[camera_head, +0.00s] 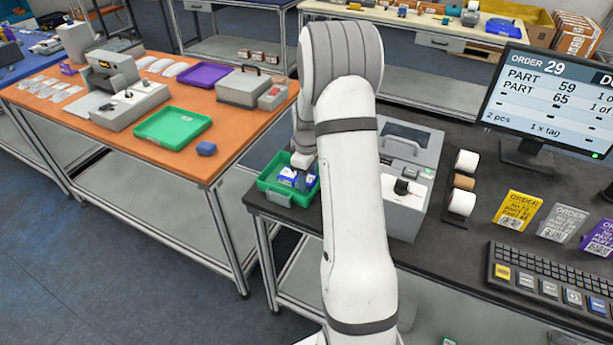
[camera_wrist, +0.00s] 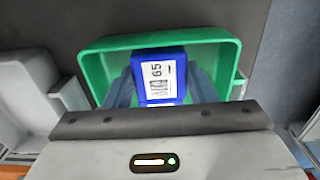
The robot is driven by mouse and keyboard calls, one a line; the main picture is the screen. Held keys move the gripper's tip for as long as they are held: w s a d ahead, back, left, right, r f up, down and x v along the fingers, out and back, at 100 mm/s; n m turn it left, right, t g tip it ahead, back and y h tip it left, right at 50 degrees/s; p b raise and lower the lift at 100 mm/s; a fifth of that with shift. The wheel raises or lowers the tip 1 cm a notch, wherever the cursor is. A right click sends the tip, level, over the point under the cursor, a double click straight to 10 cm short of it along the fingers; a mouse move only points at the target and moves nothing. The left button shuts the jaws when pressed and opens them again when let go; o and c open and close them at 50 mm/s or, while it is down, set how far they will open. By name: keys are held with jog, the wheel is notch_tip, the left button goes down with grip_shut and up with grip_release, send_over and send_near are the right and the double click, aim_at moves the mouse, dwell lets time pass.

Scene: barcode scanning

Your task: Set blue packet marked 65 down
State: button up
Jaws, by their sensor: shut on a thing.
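The blue packet marked 65 (camera_wrist: 161,73) has a white label with a barcode facing the wrist camera. My gripper (camera_wrist: 160,88) is shut on it, with one grey finger on each side. The packet is over or inside a green tray (camera_wrist: 212,46); I cannot tell whether it touches the tray's floor. In the head view, the green tray (camera_head: 270,184) stands at the left end of the dark bench, and blue and white shapes show inside it beneath my gripper (camera_head: 303,177). My arm hides part of that area.
A grey machine (camera_head: 405,210) stands just right of the tray. Label rolls (camera_head: 463,203), order cards (camera_head: 517,211), a keyboard (camera_head: 548,280) and a monitor (camera_head: 550,95) sit farther right. An orange table (camera_head: 110,135) with another green tray (camera_head: 172,126) is at left.

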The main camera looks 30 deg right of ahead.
jog(key=shift+f, duration=0.25)
jog(key=shift+f, duration=0.1)
jog(key=o, duration=0.6)
jog(key=shift+f, duration=0.15)
jog(key=o, duration=0.5)
jog(key=shift+c, duration=0.2)
notch_tip(320, 180, up, 12)
jog(key=b, duration=0.2)
jog(key=s+a+r+m+t, duration=0.1)
jog(key=s+a+r+m, duration=0.2)
jog(key=s+a+r, duration=0.7)
jog(key=s+a+m+t, duration=0.1)
jog(key=s+a+m, duration=0.1)
jog(key=s, duration=0.6)
jog(key=s+a+f+m+t, duration=0.1)
jog(key=s+a, duration=0.3)
jog(key=s, duration=0.4)
jog(key=shift+s+a+f+m, duration=0.2)
jog(key=shift+s+f+m, duration=0.1)
jog(key=shift+m, duration=0.5)
